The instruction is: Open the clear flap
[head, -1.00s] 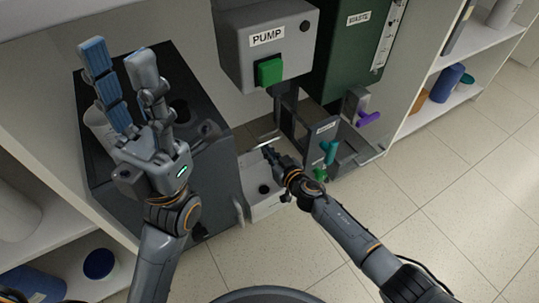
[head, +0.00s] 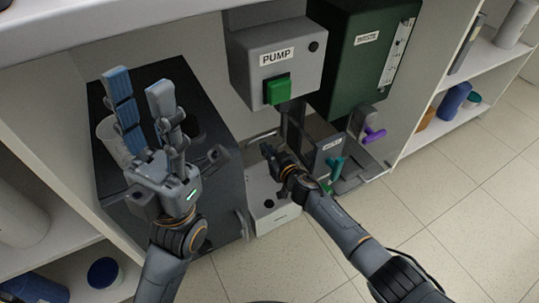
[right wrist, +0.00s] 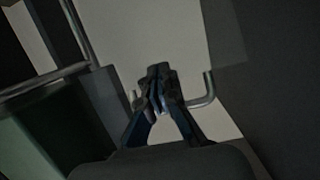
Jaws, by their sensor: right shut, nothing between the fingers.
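A thin pale bar (head: 262,135), which looks like the handle of the clear flap, is under the pump box in the head view. The clear sheet itself is hard to make out there. In the right wrist view, a bent metal handle (right wrist: 208,92) shows just right of my fingers. My right gripper (head: 266,150) is shut and empty, its tips close below the bar; it also shows in the right wrist view (right wrist: 158,72). I cannot tell whether it touches the handle. My left gripper (head: 138,88) is open and empty, raised over the dark cabinet at left.
The grey pump box (head: 285,50) with its green button hangs above my right gripper. A white box (head: 267,213) is below it. A teal handle (head: 335,165) and a purple handle (head: 374,135) are to the right. The floor at right is clear.

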